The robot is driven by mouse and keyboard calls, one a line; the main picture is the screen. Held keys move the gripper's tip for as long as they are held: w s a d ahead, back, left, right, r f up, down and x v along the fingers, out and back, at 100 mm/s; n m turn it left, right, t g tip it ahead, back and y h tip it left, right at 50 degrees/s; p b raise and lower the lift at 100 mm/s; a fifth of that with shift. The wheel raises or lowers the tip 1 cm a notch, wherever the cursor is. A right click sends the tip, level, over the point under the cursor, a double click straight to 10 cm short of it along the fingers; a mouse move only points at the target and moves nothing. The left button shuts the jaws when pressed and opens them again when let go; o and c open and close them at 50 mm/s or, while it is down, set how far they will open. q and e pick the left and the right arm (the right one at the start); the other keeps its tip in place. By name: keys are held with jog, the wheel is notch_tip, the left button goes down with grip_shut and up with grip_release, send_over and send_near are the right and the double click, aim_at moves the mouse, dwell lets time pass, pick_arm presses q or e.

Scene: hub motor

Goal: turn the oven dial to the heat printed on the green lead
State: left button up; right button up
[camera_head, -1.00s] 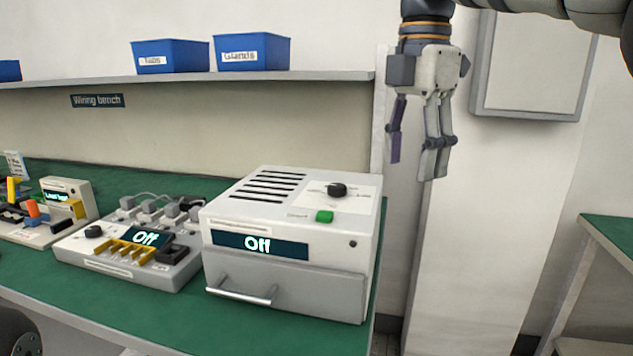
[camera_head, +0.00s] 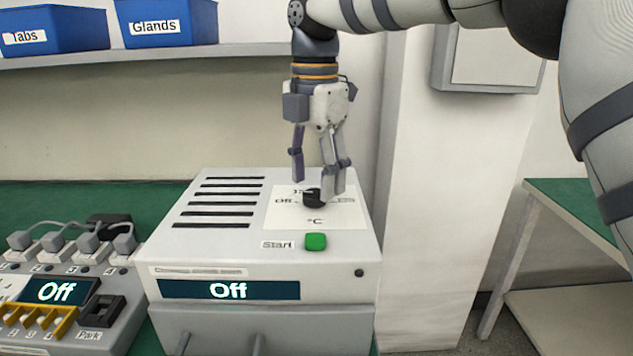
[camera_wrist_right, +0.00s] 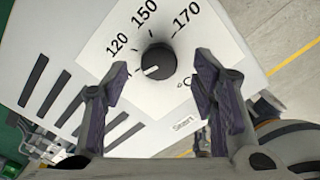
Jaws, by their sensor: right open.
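The oven (camera_head: 160,262) is a white box on the green bench, and its display (camera_head: 229,290) reads "Off". Its black dial (camera_head: 313,198) sits on a white scale plate on top. In the right wrist view the dial (camera_wrist_right: 158,61) has a white pointer mark aimed lower left, and the scale shows 120, 150 and 170. My right gripper (camera_head: 321,188) points down at the dial, open. In the wrist view its fingertips (camera_wrist_right: 160,82) stand apart on either side of the dial, not visibly touching it. The green lead cannot be made out. My left gripper is not in view.
A green Start button (camera_head: 316,241) is in front of the dial. A white test unit (camera_head: 112,310) with plugged grey leads, also showing "Off", stands left of the oven. Blue bins (camera_head: 165,22) sit on the shelf. A wall column (camera_head: 440,200) is at right.

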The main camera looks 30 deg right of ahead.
jog(key=shift+f, duration=1.1)
jog(key=c, duration=1.2)
